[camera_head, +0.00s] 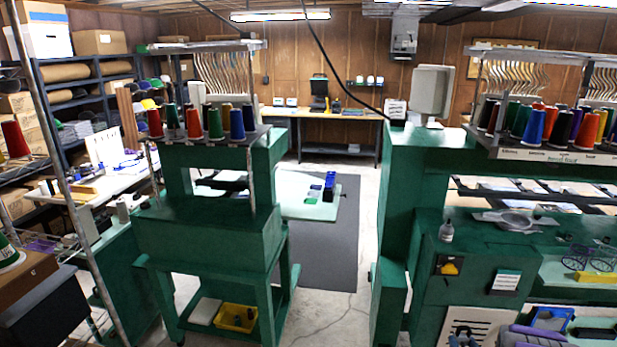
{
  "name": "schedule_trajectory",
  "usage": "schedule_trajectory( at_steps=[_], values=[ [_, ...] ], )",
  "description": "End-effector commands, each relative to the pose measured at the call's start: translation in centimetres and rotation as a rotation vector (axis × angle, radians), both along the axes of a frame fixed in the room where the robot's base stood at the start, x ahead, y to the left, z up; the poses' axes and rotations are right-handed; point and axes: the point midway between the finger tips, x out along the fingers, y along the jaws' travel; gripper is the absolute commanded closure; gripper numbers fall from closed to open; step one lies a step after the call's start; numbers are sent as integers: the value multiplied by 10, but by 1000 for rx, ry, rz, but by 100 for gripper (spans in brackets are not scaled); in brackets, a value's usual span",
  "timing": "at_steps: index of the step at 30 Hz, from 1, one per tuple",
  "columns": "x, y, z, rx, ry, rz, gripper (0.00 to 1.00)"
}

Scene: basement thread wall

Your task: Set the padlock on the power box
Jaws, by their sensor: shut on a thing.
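I cannot make out a padlock in this view. A grey box (404,42) hangs high on the back wood wall and may be the power box, but it is too small to tell.
Two green embroidery machines, left (205,230) and right (405,165), carry thread cones. A dark floor mat (335,240) lies between them, with a pale table end (310,208) jutting over it. Shelves (75,100) line the left. A workbench (345,116) stands at the back.

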Motion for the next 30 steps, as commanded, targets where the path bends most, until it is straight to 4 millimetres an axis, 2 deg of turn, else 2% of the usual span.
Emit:
schedule_trajectory(
  at_steps=[11,16,20,24,30],
  values=[
    [48,27,46,2,-5,33,88],
    [80,55,83,1,-7,51,88],
    [108,92,124,2,-8,71,88],
    [133,138,168,2,-7,93,88],
    [155,210,234,3,-10,132,88]
  ],
)
